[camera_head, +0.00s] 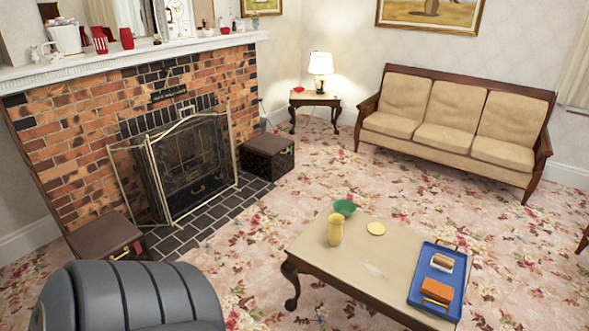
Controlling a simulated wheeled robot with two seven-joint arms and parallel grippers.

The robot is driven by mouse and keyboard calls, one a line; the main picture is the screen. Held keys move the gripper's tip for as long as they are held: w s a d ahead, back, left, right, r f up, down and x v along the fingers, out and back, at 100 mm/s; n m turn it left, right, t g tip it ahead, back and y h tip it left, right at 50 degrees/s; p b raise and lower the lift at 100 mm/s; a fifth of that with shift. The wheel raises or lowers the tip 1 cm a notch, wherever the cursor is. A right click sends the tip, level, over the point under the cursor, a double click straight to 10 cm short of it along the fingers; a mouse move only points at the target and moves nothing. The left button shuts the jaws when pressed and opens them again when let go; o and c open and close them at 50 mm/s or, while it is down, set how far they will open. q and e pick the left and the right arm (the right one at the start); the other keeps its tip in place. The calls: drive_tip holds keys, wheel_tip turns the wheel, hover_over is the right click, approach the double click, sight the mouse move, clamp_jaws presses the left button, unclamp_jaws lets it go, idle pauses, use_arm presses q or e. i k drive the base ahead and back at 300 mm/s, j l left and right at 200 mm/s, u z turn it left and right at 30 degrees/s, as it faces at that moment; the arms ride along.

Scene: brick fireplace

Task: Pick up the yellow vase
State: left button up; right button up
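The yellow vase (335,230) stands upright on the coffee table (318,257), near the table's far left part. A green bowl (345,207) sits just behind it, and a flat round yellow thing (376,228) lies to its right. Nothing touches the vase from the front, and it shows whole. Neither of my grippers is in view. A dark grey rounded part of mine fills the lower left of the head view, well apart from the vase.
A blue tray (419,292) with an orange item (436,290) lies on the table's right part. A sofa (450,125) stands behind. A brick fireplace with a metal screen (192,165) is at left, with dark boxes (267,156) beside it. Flowered carpet is free around the table.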

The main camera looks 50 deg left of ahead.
sight(335, 230)
drive_tip(key=u, duration=1.35)
